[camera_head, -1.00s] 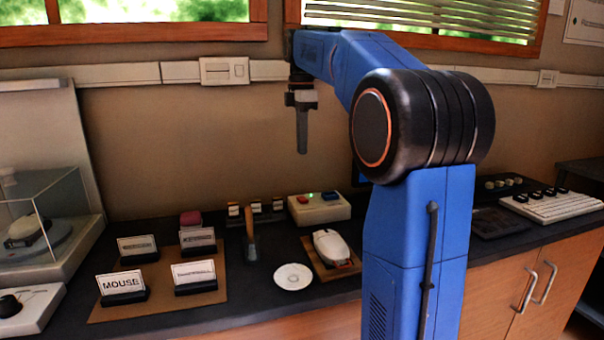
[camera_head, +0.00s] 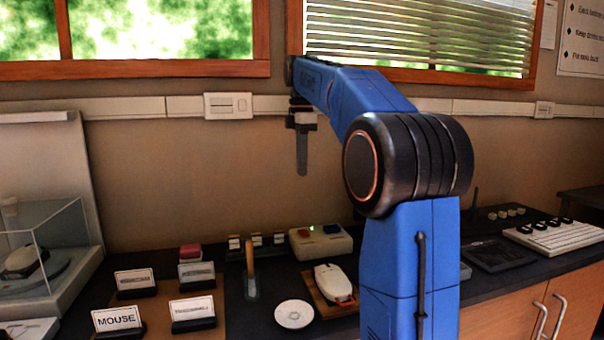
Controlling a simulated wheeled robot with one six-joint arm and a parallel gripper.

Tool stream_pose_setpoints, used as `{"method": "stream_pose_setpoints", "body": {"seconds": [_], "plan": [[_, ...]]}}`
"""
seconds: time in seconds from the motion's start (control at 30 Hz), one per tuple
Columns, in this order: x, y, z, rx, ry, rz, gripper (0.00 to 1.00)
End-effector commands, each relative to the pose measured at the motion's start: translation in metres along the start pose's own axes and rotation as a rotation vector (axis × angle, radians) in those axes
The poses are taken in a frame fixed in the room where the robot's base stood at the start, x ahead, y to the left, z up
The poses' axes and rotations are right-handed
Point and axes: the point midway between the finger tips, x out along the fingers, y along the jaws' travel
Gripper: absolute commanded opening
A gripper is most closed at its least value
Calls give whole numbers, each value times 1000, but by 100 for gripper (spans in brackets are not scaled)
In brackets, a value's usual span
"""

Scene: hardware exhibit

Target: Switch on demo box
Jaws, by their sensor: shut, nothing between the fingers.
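A small green spot shows near the red button, too small to read clearly. My gripper (camera_head: 302,172) points straight down in the air, above the box in the picture and not touching it. Its fingers are shut and hold nothing. The distance in depth between gripper and box is hard to tell.
In front are a white mouse (camera_head: 333,283) on a board and a white disc (camera_head: 294,314). Label cards (camera_head: 194,312) and a glass case (camera_head: 70,232) are left; a keyboard (camera_head: 556,236) is right.

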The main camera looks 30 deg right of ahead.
Motion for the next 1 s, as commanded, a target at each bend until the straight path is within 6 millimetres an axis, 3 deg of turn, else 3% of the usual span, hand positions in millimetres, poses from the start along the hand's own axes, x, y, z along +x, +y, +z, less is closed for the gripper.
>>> {"method": "stream_pose_setpoints", "body": {"seconds": [0.2, 0.4, 1.0], "plan": [[-32, 1, 0, 0, 0, 2, 0], [-47, 0, 0, 0, 0, 2, 0], [-48, 0, 0, 0, 0, 1, 0]]}}
